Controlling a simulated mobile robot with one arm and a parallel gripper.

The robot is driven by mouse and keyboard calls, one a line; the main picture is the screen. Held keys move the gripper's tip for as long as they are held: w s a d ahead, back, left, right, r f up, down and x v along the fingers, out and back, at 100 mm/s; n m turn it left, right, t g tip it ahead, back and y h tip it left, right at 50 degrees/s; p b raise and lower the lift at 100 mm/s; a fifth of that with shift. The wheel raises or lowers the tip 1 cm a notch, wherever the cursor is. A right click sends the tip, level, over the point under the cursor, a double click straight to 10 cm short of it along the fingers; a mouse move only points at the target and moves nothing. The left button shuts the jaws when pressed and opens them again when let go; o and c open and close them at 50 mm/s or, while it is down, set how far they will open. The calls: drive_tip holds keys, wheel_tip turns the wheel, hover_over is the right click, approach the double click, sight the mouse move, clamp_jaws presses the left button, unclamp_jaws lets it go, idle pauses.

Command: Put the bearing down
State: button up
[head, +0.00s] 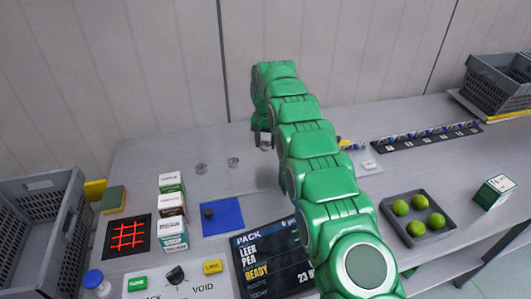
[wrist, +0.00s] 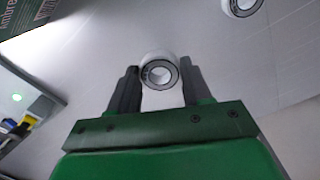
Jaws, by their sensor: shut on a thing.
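My gripper (wrist: 160,80) is shut on a bearing (wrist: 158,71), a pale ring with a dark-edged face, held between the two dark fingers in the wrist view. In the head view my gripper (head: 263,140) hangs over the back middle of the grey table, and the held bearing is too small to make out clearly. Whether it touches the table cannot be told. A similar ring (wrist: 242,4) lies on the table at the top right of the wrist view. Two small round pieces (head: 201,168) (head: 233,162) lie left of my gripper in the head view.
A blue mat (head: 230,216) with a small dark piece lies in front. A tray of green balls (head: 440,232) is at right. The table around the rings is clear.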

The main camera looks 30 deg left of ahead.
sight(265, 159)
drive_tip(key=shift+f, duration=2.5)
drive_tip(key=shift+f, duration=0.1)
drive_tip(key=o, duration=1.1)
drive_tip(key=shift+r, duration=6.05)
drive_tip(key=shift+r, duration=0.15)
